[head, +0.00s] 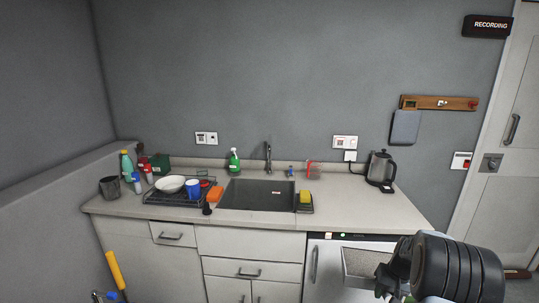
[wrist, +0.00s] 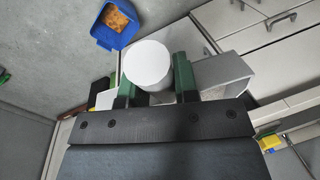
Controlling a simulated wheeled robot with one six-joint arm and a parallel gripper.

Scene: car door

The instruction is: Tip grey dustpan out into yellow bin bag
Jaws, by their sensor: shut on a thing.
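My gripper (wrist: 156,80) is shut, its green fingers either side of a white round-ended piece (wrist: 148,62), which looks like the dustpan's handle seen end-on. The grey dustpan (wrist: 228,76) extends to the right of the fingers in the wrist view. In the head view the dustpan (head: 366,264) is held at the lower right, in front of the cabinets, with a speckled grey inside; its contents are unclear. My dark wrist hides part of the gripper there. I cannot make out a yellow bin bag for sure; a small yellow patch (wrist: 270,143) shows at the wrist view's right.
A blue container (wrist: 108,38) with something orange inside shows at the top of the wrist view. The counter (head: 340,212) holds a sink (head: 262,195), dish rack (head: 166,196) and kettle (head: 381,170). A yellow handle (head: 115,270) stands at lower left. A door (head: 505,130) is at right.

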